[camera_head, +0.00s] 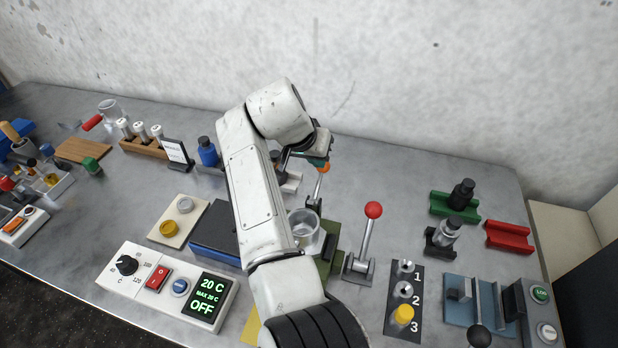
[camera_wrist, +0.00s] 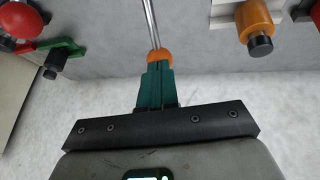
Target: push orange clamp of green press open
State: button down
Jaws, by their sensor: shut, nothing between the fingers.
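The orange clamp knob (camera_head: 325,168) tops a metal lever at the olive-green press (camera_head: 329,250), beside a clear cup. The lever stands up, leaning slightly right. My arm hides part of the press. My gripper (camera_head: 318,163) is at the knob, its teal fingers shut with nothing between them. In the wrist view the shut fingers (camera_wrist: 156,72) point at the orange knob (camera_wrist: 159,56), with the metal lever rod (camera_wrist: 150,22) running up beyond it. The fingertips look very close to the knob; I cannot tell whether they touch.
A red-knobbed lever (camera_head: 373,210) stands right of the press. A numbered dark panel (camera_head: 402,330) is in front of it. Left of my arm are a dark blue box (camera_head: 212,228) and a control box (camera_head: 140,297). A blue bottle (camera_head: 207,152) stands behind.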

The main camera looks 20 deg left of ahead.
jog(key=shift+w+d+f+g+b, duration=0.1)
jog(key=shift+w+f+g+b, duration=0.25)
jog(key=shift+w+f+g, duration=0.2)
jog(key=shift+w+f, duration=0.1)
jog(key=shift+f, duration=0.15)
jog(key=shift+w+f+b, duration=0.5)
jog(key=shift+b, duration=0.5)
jog(key=shift+f, duration=0.2)
jog(key=shift+r, duration=0.1)
